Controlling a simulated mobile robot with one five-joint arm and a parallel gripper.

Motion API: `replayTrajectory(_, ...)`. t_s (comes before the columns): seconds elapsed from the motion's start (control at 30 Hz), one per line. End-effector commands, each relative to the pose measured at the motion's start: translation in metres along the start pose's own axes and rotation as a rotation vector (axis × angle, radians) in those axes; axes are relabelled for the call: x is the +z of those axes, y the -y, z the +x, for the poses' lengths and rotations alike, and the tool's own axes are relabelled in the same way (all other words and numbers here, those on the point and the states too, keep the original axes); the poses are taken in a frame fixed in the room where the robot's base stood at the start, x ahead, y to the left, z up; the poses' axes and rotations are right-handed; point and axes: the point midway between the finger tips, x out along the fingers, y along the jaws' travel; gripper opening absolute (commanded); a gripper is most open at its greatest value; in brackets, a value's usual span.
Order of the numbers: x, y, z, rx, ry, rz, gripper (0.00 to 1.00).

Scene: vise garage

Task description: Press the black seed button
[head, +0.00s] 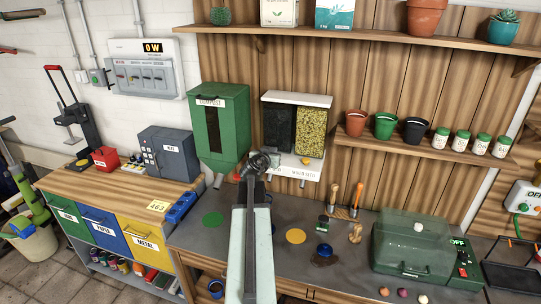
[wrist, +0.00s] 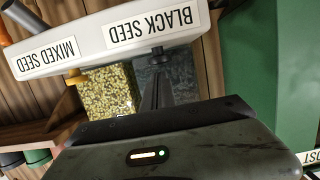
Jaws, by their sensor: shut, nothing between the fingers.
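The seed dispenser (head: 297,98) hangs on the wooden wall, with a dark black-seed chamber (head: 278,128) on the left and a yellowish mixed-seed chamber (head: 311,131) on the right. My gripper (head: 262,158) is in front of its lower left part and hides the black seed button in the head view. In the wrist view, which is upside down, my shut, empty fingers (wrist: 157,88) point at a dark knob, the black seed button (wrist: 157,52), beside the BLACK SEED label (wrist: 151,25). The tips look very close to it; I cannot tell whether they touch.
A green compost dispenser (head: 231,102) hangs to the left. Below is a grey bench with a green disc (head: 213,219) and a tan disc (head: 295,236). A shelf with pots (head: 384,125) is at right.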

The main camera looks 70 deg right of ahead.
Motion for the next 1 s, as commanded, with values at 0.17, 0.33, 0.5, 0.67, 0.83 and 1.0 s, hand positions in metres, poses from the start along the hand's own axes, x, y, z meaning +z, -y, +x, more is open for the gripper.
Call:
replayTrajectory(0.17,0.009,0.003,0.001,-0.004,0.000,-0.001,0.00)
replayTrajectory(0.33,0.007,0.002,0.001,-0.003,0.000,-0.001,0.00)
replayTrajectory(0.5,0.018,0.000,0.005,0.000,0.000,0.000,0.00)
replayTrajectory(0.67,0.035,-0.002,0.009,0.003,0.002,0.002,0.00)
replayTrajectory(0.83,0.033,-0.003,0.009,0.006,0.005,0.005,0.00)
replayTrajectory(1.0,0.031,-0.003,0.008,0.007,0.005,0.007,0.00)
